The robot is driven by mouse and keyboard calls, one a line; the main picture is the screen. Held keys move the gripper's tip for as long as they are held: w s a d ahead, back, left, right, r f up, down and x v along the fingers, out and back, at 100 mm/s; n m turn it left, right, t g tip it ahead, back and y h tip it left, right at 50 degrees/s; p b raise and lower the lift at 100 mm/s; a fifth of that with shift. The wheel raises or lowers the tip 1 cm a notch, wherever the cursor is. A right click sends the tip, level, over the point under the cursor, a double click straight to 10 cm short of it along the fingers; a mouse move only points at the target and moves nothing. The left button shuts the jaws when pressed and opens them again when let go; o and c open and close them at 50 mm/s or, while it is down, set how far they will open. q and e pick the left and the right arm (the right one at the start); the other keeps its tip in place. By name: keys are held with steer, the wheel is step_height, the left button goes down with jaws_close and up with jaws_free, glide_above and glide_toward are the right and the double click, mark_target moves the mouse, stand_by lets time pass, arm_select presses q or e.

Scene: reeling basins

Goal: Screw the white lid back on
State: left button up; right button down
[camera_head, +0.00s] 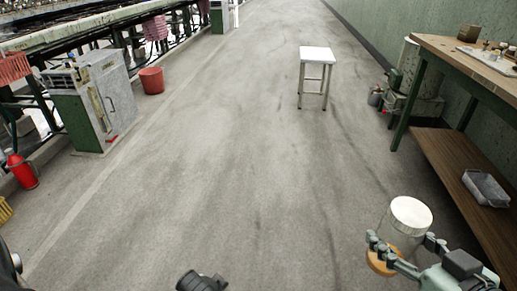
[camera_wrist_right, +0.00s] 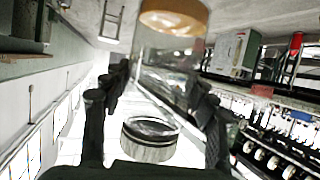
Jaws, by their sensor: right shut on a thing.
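My right gripper (camera_head: 405,254) is shut on a clear glass jar (camera_head: 397,238). The white lid (camera_head: 410,213) shows as a pale disc at the top of the jar in the head view. A round orange-brown piece (camera_head: 381,263) is at the jar's other end. In the right wrist view the jar (camera_wrist_right: 168,55) is between the fingers, its orange-brown end (camera_wrist_right: 174,16) at the top. A pale ribbed ring with a dark middle (camera_wrist_right: 150,139) shows below it there. I cannot tell whether the lid is seated.
A wooden workbench (camera_head: 463,62) with a lower shelf stands at the right, a grey tray (camera_head: 487,188) on the shelf. A white stool (camera_head: 318,55) stands ahead. A cabinet (camera_head: 95,105), red bucket (camera_head: 152,80) and red extinguisher (camera_head: 22,170) are left. The middle floor is clear.

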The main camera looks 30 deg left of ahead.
steer(key=shift+w, duration=0.1)
stand_by(0.3)
steer(key=shift+w+d+m+h, duration=0.25)
steer(key=shift+w+m+h, duration=0.05)
steer(key=shift+m, duration=0.2)
steer(key=d+f+m+t+h, duration=0.1)
steer(key=d+f+m+h, duration=0.2)
steer(key=d, duration=0.3)
steer(key=d+f+m+t+h, duration=0.2)
steer(key=d+f+m+h, duration=0.1)
steer(key=d, duration=0.4)
steer(key=shift+s+f+m+h, duration=0.15)
steer(key=shift+f+m+h, duration=0.35)
steer(key=shift+h, duration=0.6)
steer(key=shift+r, duration=0.1)
